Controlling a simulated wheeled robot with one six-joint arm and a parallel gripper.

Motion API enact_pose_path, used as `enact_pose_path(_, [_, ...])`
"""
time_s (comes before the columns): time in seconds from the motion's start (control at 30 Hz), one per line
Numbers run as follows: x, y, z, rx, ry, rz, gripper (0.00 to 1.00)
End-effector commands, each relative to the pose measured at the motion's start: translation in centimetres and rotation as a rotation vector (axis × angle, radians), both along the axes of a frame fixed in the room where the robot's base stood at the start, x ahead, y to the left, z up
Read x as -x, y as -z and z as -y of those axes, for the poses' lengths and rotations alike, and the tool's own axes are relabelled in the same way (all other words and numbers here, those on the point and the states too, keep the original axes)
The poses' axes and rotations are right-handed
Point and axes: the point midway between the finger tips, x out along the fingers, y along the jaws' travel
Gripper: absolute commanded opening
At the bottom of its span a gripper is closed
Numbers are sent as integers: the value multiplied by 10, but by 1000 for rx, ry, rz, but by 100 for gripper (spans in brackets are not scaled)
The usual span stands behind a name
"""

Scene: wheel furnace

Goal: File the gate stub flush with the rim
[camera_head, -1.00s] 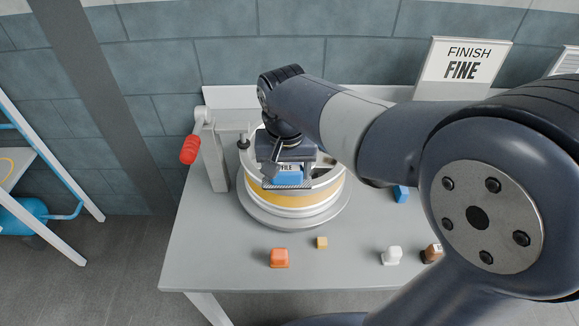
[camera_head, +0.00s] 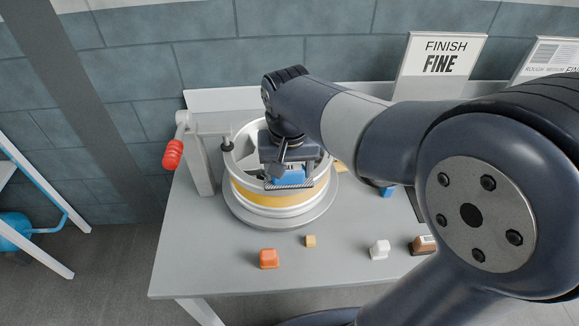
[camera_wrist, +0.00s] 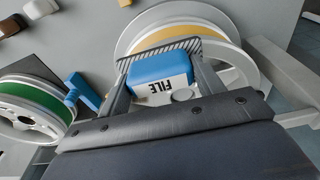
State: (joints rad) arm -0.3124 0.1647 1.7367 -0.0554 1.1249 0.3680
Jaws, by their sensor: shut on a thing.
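My gripper (camera_head: 286,168) is shut on a blue file block (camera_head: 289,177) with a hatched grey edge. In the wrist view the block (camera_wrist: 157,76) has a white face reading FILE and sits between both fingers. The wheel (camera_head: 268,203), white with a yellow band, lies flat on a round grey turntable (camera_head: 257,222). The file is at the near right part of the wheel's rim; I cannot tell whether it touches. The gate stub cannot be made out; the file and gripper cover that part of the rim.
A clamp post with a red handle (camera_head: 173,154) stands left of the wheel. Orange (camera_head: 268,259), tan (camera_head: 310,241), white (camera_head: 379,249) and brown (camera_head: 422,245) blocks lie along the bench front. A FINISH FINE sign (camera_head: 440,62) stands behind. The wrist view shows a green-banded wheel (camera_wrist: 33,108).

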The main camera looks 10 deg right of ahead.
Motion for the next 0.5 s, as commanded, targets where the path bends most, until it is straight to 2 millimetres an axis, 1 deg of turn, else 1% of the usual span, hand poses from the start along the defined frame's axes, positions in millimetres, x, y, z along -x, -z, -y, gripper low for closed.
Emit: enact_pose_path(0.5, [0, 3, -32, 0, -2, -4, 41])
